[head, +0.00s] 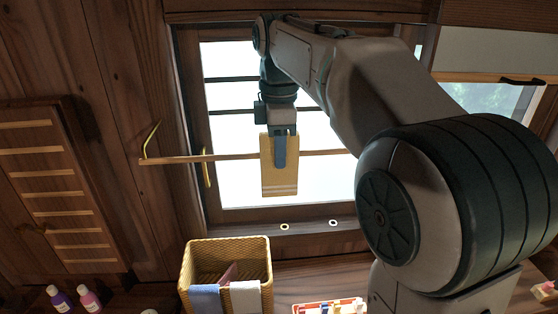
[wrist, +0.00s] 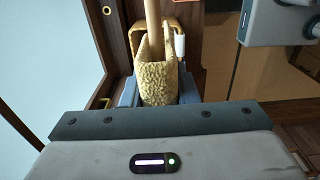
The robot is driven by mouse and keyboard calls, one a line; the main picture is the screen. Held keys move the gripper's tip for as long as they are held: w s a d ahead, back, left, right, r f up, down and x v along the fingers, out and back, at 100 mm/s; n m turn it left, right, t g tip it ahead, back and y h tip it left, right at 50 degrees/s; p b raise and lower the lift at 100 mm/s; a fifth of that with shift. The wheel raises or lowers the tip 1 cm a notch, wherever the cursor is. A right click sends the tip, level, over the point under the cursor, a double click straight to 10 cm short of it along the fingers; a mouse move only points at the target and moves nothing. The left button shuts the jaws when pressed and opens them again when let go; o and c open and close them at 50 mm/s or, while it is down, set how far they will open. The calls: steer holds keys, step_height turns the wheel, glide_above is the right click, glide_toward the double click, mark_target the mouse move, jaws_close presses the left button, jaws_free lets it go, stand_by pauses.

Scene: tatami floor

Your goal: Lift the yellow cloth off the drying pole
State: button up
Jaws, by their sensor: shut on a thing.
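The yellow cloth (head: 280,180) hangs over the wooden drying pole (head: 225,158) in front of the window, with pale stripes near its lower edge. My gripper (head: 279,150) comes down from above and is shut on the cloth at the pole. In the wrist view the cloth (wrist: 158,80) sits between the two blue fingers of my gripper (wrist: 158,92), draped around the pole (wrist: 153,25). The cloth's far side is hidden in the head view. My arm hides the pole's right end.
A wicker basket (head: 228,258) with blue and white cloths over its rim stands below. Purple and pink bottles (head: 90,298) are at the lower left. A slatted wooden rack (head: 55,190) is on the left wall.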

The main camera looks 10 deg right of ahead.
step_height(320, 180, up, 15)
steer(key=p, duration=0.2)
steer(key=shift+f, duration=0.2)
